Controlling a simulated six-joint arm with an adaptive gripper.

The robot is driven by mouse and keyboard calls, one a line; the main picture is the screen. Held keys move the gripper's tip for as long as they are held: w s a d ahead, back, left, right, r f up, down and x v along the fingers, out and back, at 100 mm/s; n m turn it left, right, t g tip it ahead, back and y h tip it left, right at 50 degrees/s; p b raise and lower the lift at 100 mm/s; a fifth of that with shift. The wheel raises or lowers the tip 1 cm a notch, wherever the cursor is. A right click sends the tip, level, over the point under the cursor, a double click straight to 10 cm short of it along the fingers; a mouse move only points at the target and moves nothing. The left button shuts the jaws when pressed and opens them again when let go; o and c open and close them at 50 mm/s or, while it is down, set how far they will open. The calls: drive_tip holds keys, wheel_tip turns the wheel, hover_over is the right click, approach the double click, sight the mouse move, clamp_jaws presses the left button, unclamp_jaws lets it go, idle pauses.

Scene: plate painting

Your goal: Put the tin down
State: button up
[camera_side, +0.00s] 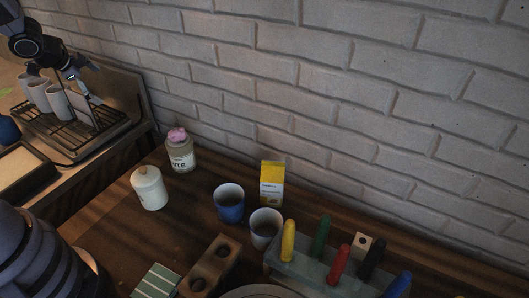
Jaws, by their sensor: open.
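A white lidded canister (148,188), the likeliest tin in view, stands upright on the dark wooden table (112,222). A glass jar (180,157) with a label and a pink top stands just behind it to the right. My gripper (80,86) is at the upper left, over the rack with the white cups, well apart from the canister. It is small and dim there; it is open, and I see no tin in it.
White cups (59,103) stand on a black rack (78,128). Two blue-and-white cups, one at the middle (229,208), stand near a yellow carton (272,186). A holder (300,275) carries several coloured markers. A wooden block (211,268) with holes lies in front. A brick wall is behind.

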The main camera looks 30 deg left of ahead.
drive_tip(key=s+d+r+n+y, duration=0.2)
drive_tip(key=d+r+n+y, duration=0.1)
drive_tip(key=r, duration=0.7)
drive_tip(key=s+d+r+n+h, duration=0.2)
drive_tip(key=s+d+r+n, duration=0.1)
drive_tip(key=s+d, duration=0.5)
drive_tip(key=s+d+r+n+g+h, duration=0.1)
drive_tip(key=s+d+r, duration=0.3)
drive_tip(key=s+d, duration=0.4)
drive_tip(key=s+n+h, duration=0.1)
drive_tip(key=s, duration=0.2)
drive_tip(key=shift+d+n, duration=0.15)
drive_tip(key=shift+n, duration=0.25)
drive_tip(key=shift+w, duration=0.1)
